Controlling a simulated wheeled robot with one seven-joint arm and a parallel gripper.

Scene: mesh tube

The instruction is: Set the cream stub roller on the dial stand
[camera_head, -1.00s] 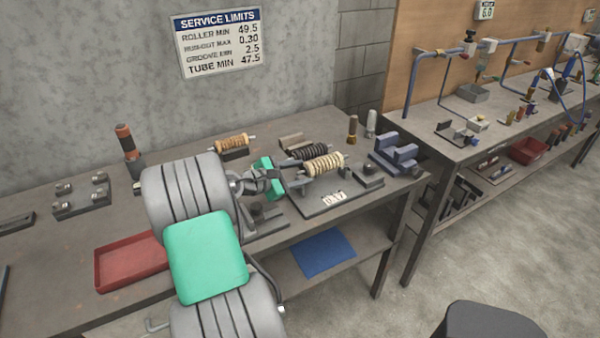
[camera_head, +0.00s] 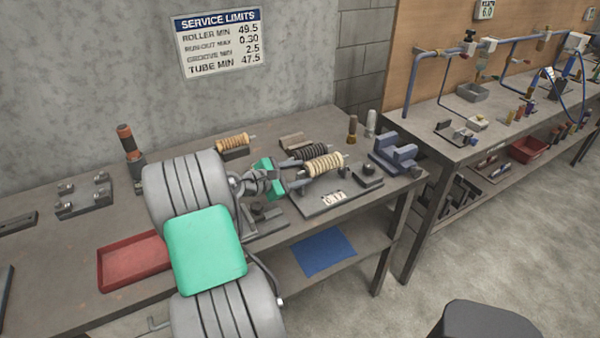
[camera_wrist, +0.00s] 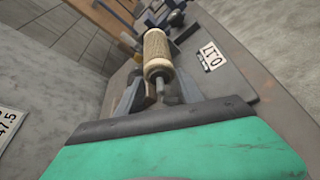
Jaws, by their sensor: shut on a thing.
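The cream stub roller (camera_head: 324,164) is ribbed, with a metal stub at each end. It lies roughly level over the dial stand (camera_head: 312,207), a dark flat base with a white number card on its front. My gripper (camera_head: 298,172) is shut on the roller's near end stub. In the wrist view the cream roller (camera_wrist: 157,48) points away from my gripper (camera_wrist: 156,93), and the stub shows between the fingers. The dial stand's card (camera_wrist: 211,55) is at its right. I cannot tell whether the roller touches the stand's supports; the fingers and roller hide them.
A dark roller (camera_head: 308,151) lies just behind the cream one, and a tan roller (camera_head: 232,142) sits further left. A blue cradle (camera_head: 396,155) stands right of the stand, near the bench end. A red tray (camera_head: 118,272) lies at the front left. Two upright pegs stand behind.

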